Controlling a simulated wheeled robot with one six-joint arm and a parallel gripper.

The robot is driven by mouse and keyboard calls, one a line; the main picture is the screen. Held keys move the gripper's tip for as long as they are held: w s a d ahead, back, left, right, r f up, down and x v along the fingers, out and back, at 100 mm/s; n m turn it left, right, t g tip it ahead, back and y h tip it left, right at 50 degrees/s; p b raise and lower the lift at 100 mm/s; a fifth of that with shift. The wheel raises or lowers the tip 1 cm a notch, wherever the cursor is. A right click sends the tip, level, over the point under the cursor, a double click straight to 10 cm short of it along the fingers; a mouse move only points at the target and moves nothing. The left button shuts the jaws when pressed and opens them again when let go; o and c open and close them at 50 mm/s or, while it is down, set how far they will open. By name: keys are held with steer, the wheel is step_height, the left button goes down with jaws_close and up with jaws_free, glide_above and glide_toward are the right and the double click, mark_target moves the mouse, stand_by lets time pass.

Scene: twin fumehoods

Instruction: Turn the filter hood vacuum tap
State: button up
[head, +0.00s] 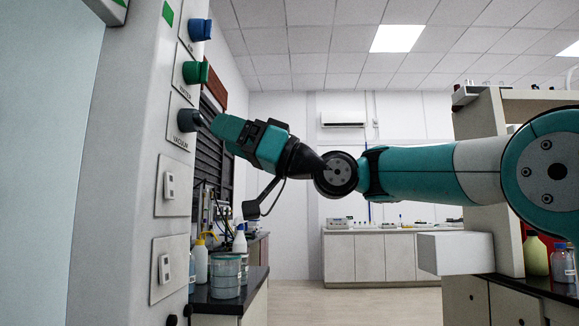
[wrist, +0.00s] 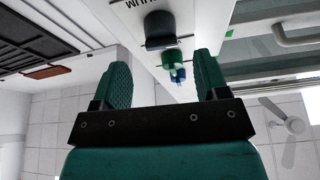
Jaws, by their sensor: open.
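The vacuum tap is a dark grey knob (head: 189,120) on a plate labelled VACUUM, on the hood's side post. My gripper (head: 219,124) is just right of it in the head view, pointing at it. In the wrist view the grey knob (wrist: 159,30) lies ahead of the two green fingers, roughly between their lines. My gripper (wrist: 162,78) is open, with nothing between its fingers. I cannot tell from the head view whether a fingertip touches the knob.
Above the vacuum tap are a green tap (head: 195,73) and a blue tap (head: 200,29). Two switch plates (head: 168,186) sit below it. Bottles and a tub (head: 225,277) stand on the bench under my arm. A white block (head: 455,253) juts out at right.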

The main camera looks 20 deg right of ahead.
steer(key=b+v, duration=0.3)
steer(key=v, duration=0.8)
steer(key=shift+b, duration=0.3)
